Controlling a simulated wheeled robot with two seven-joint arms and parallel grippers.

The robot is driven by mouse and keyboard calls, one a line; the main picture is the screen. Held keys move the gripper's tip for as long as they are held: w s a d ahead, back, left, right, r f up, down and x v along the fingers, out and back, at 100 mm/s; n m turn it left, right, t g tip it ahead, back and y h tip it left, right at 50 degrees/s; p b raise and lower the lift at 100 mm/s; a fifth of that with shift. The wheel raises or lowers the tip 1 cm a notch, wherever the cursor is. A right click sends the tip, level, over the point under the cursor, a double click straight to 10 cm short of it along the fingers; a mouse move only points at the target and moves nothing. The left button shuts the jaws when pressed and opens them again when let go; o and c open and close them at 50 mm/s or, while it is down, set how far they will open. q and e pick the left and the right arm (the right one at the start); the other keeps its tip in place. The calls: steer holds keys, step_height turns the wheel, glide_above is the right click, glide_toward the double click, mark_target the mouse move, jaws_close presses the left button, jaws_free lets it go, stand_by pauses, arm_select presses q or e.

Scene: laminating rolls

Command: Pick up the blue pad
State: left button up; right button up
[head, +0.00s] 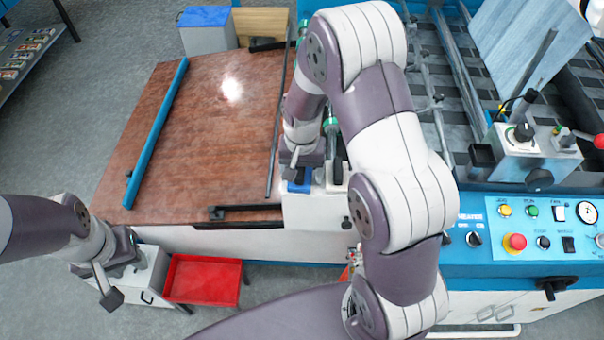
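A small blue pad (299,186) shows at the left end of the white machine top, by the right edge of the brown table. My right gripper (297,172) points down right over it and hides part of it. I cannot tell whether the fingers touch the pad or are closed on it. My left gripper (108,289) hangs at the lower left, beyond the table's front left corner and far from the pad. Its fingers are too small to tell open from shut.
The brown table (215,130) is mostly bare, with a long blue bar (158,130) along its left side. A blue-lidded box (205,30) stands behind it. A red tray (203,279) is below the front edge. The control panel (545,228) and machine fill the right.

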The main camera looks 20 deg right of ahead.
steer(key=shift+w+f, duration=0.2)
steer(key=shift+w, duration=0.25)
steer(key=c, duration=0.7)
arm_select(q)
steer(key=shift+w+a+f, duration=0.1)
steer(key=shift+w, duration=0.25)
arm_select(e)
steer(key=shift+s+r, duration=0.1)
steer(key=shift+s, duration=0.05)
